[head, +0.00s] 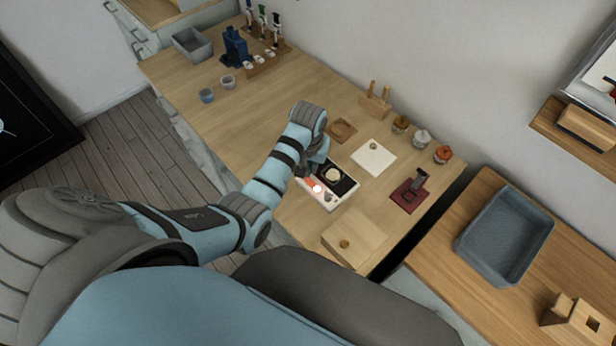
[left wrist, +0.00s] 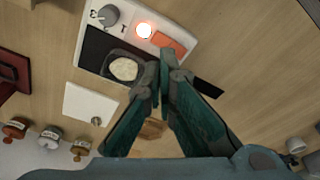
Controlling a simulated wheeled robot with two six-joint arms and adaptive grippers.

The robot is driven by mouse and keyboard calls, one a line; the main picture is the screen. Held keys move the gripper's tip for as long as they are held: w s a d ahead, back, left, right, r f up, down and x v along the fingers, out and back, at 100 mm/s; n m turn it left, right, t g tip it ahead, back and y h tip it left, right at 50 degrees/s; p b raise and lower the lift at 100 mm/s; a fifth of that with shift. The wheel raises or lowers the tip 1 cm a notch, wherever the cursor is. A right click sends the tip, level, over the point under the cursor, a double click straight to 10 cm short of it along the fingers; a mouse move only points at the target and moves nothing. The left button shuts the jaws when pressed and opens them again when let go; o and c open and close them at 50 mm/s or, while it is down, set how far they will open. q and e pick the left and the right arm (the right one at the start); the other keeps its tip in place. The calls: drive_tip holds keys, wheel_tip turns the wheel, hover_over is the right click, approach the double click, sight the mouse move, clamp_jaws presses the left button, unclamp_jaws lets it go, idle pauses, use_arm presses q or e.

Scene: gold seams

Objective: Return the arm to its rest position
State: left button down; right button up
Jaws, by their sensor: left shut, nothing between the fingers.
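My left arm (head: 270,180) reaches in from the left over the wooden table (head: 240,115). Its gripper shows in the left wrist view (left wrist: 163,75), with the fingertips together and nothing between them. The fingertips are in front of a white device (left wrist: 85,40) with a grey knob, a glowing light and an orange patch. In the head view the device (head: 344,197) is just beyond the gripper, which the arm mostly hides. A dark dish with a pale round content (head: 333,175) sits on the device's black plate. My right gripper is not in view.
A white square tile (head: 373,159), several small lidded jars (head: 422,137), a dark red stand (head: 408,195) and a wooden box (head: 354,240) are close by. Small cups (head: 207,96) and a grey bin (head: 193,44) stand at the far left. A grey tray (head: 506,235) is on the right table.

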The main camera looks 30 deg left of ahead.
use_arm(q)
drive_tip(key=shift+r, duration=0.5)
